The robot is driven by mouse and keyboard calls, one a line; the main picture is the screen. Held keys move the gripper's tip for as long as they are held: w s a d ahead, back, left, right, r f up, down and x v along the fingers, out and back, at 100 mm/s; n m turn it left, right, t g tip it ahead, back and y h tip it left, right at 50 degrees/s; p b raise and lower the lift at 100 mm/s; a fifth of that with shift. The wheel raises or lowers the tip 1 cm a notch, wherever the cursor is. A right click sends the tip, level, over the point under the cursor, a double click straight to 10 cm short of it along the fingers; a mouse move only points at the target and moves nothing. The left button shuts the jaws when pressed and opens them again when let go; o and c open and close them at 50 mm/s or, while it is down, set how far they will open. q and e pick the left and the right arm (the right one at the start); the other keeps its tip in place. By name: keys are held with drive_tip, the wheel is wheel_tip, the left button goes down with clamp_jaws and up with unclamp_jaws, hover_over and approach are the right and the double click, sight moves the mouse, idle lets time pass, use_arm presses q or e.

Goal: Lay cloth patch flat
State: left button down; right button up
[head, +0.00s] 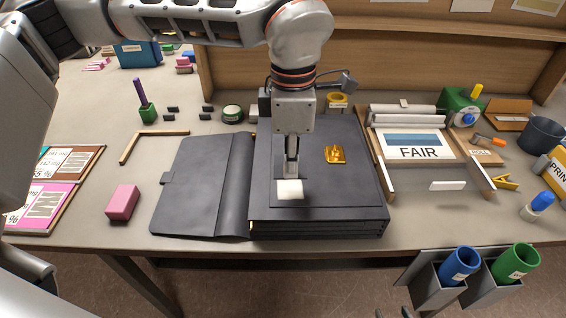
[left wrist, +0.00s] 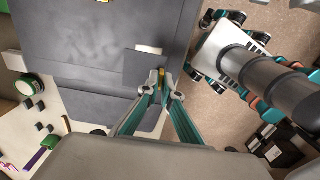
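A small cream-white cloth patch (head: 290,189) shows at the tips of my left gripper (head: 291,175), over the dark grey cover of the thick box-like case (head: 330,190). The left gripper points straight down. In the left wrist view its fingers (left wrist: 161,88) come close together at the tips, and appear shut on the patch. A pale strip (left wrist: 150,49) and a dark square (left wrist: 143,68) show beside the tips there; whether both belong to the patch is unclear. My right gripper cannot be made out clearly; small dark parts show at the head view's bottom edge.
The case's opened flap (head: 200,185) lies to its left. A gold plate (head: 335,154) sits on the cover. A pink block (head: 123,202) stands at left. A frame with a "FAIR" sheet (head: 412,145) is at right. Blue (head: 460,265) and green (head: 515,262) cups hang at the front edge.

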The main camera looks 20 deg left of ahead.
idle(0.3)
use_arm(q)
drive_tip(key=shift+f+b, duration=2.25)
drive_tip(key=shift+f, duration=0.7)
drive_tip(key=shift+f, duration=0.2)
